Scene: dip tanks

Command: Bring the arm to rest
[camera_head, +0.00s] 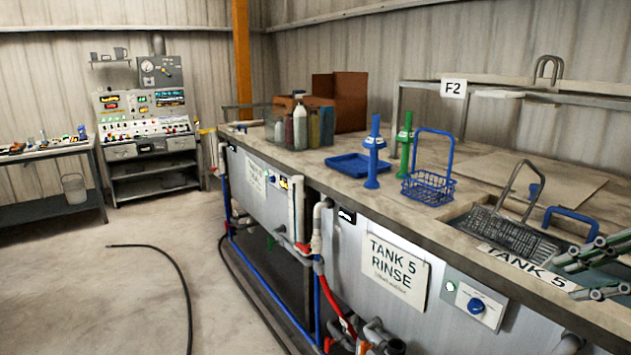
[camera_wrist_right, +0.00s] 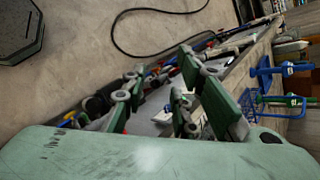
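My right gripper (camera_head: 590,265) comes in at the right edge of the head view, with green and grey fingers above the Tank 5 end of the bench. In the right wrist view its two green fingers (camera_wrist_right: 163,88) stand apart with nothing held between them. The bench front and pipes show beyond the fingers. The rest of the right arm is outside the head view. My left gripper is in neither view.
A grey mesh basket (camera_head: 512,232) sits at the tank opening beside the gripper. A blue wire basket (camera_head: 428,187), blue stand (camera_head: 373,155), green stand (camera_head: 404,145) and blue tray (camera_head: 350,165) stand on the bench. A black hose (camera_head: 170,262) lies on the open floor.

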